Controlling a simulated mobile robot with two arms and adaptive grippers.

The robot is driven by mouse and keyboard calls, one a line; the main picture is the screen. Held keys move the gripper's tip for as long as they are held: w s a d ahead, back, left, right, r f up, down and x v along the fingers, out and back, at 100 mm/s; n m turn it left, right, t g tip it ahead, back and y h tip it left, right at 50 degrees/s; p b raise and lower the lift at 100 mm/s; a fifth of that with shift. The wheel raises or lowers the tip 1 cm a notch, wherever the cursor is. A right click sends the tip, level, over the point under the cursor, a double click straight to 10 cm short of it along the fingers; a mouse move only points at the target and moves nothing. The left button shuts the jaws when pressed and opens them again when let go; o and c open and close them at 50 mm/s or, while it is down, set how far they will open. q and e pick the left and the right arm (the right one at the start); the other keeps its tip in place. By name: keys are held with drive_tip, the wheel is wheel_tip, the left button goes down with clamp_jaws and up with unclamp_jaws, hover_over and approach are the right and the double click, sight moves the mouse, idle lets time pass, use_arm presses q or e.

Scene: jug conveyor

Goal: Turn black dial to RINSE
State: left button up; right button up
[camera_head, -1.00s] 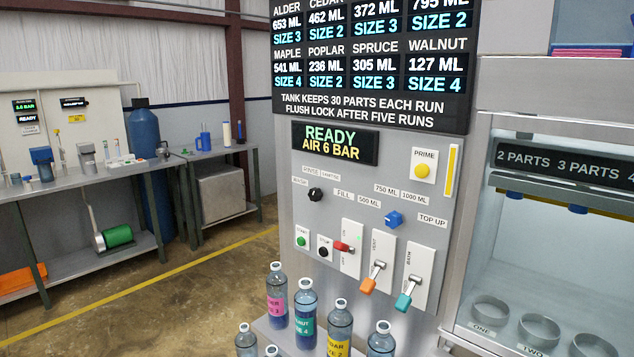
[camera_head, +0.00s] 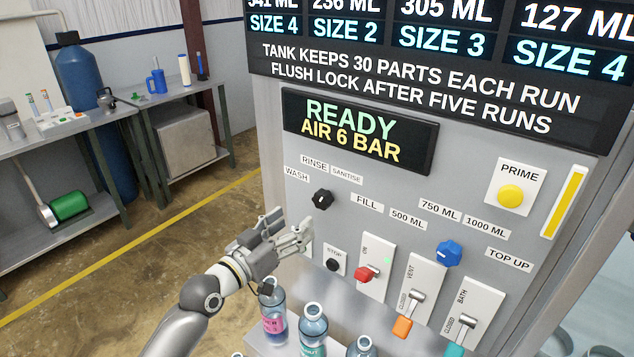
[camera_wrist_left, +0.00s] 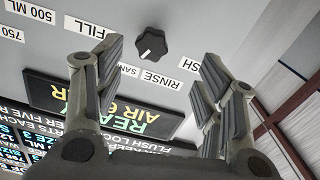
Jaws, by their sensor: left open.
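The black dial (camera_head: 323,199) sits on the grey panel, with WASH, RINSE, SANITISE and FILL labels around it. In the left wrist view, the dial (camera_wrist_left: 152,45) appears upside down, and its white mark slants toward the SANITISE label (camera_wrist_left: 128,71). The RINSE label (camera_head: 314,162) is above the dial in the head view. My left gripper (camera_head: 290,226) is open and empty, below and left of the dial and apart from it. In the left wrist view, the dial shows between the spread fingers (camera_wrist_left: 163,60), beyond their tips. My right gripper is not in view.
Below the dial are a black STOP button (camera_head: 332,265), a red switch (camera_head: 366,274) and orange (camera_head: 402,326) and teal levers. A blue knob (camera_head: 448,254) is to the right. Bottles, one with a pink label (camera_head: 272,325), stand below my left gripper.

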sight(319, 204)
use_arm(q)
drive_tip(key=x, duration=0.2)
drive_tip(key=p+x, duration=0.1)
drive_tip(key=x, duration=0.3)
drive_tip(key=shift+s+d+r, duration=0.35)
drive_tip(key=x, duration=0.3)
drive_tip(key=shift+w+d, duration=0.15)
drive_tip(key=shift+w, duration=0.1)
drive_tip(key=shift+w+d, duration=0.2)
drive_tip(key=shift+w, duration=0.1)
drive_tip(key=c, duration=1)
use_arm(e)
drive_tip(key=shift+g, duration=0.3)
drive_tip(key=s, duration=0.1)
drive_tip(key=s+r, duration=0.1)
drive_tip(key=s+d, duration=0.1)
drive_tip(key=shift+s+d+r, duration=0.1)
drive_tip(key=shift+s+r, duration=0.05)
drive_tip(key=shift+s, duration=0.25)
